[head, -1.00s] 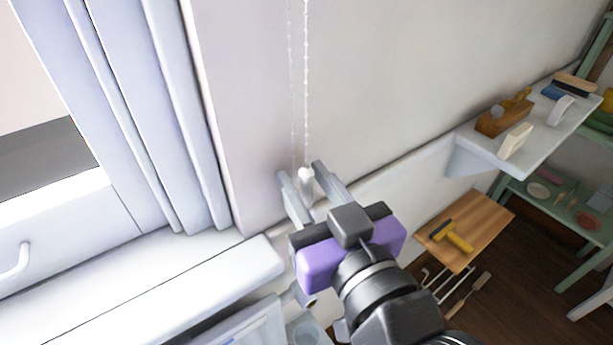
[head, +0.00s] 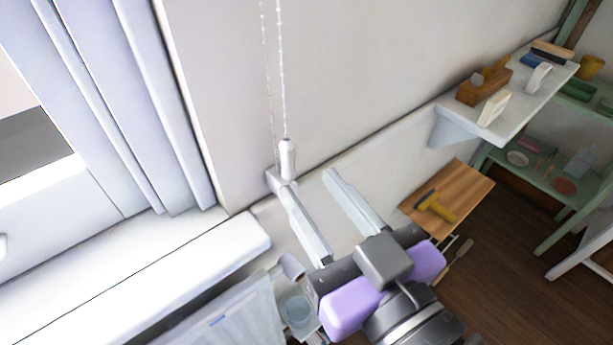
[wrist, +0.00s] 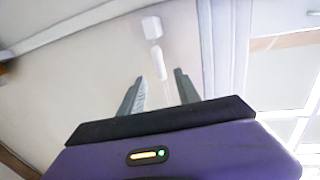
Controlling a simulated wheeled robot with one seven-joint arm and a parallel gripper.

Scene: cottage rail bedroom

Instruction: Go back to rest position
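My gripper (head: 312,180) is purple and black with two grey fingers. It is open, with a wide gap between the fingers and nothing held. A white cord pull (head: 287,157) hangs on a beaded cord (head: 281,70) against the wall, just beyond the tip of the left finger in the head view. In the wrist view the cord pull (wrist: 159,62) shows ahead of the gap between the fingers (wrist: 158,84), apart from them as far as I can see.
A white sill (head: 190,262) and grey-white curtain (head: 165,110) are at the left. A wall shelf (head: 520,110) with a wooden plane (head: 484,86) is at the right. Below it, a wooden board (head: 470,188) bears a yellow-handled tool (head: 437,205). Green shelving (head: 560,235) stands farther right.

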